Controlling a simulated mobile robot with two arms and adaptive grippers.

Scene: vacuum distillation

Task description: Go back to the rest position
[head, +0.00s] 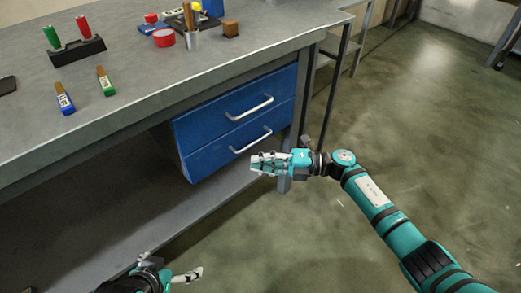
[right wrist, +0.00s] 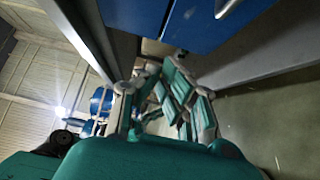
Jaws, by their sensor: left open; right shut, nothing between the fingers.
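My right gripper (head: 262,163) is in the middle of the head view, in front of the blue drawer unit (head: 222,132). Its fingers are shut and hold nothing. It also shows large in the right wrist view (right wrist: 172,95), below the blue drawers (right wrist: 195,22). My left gripper (head: 196,274) is at the bottom edge of the head view, low in front of the bench and partly cut off. It is open, with nothing seen in it.
The grey bench (head: 130,55) runs along the left and top. The floor (head: 415,150) at right is clear.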

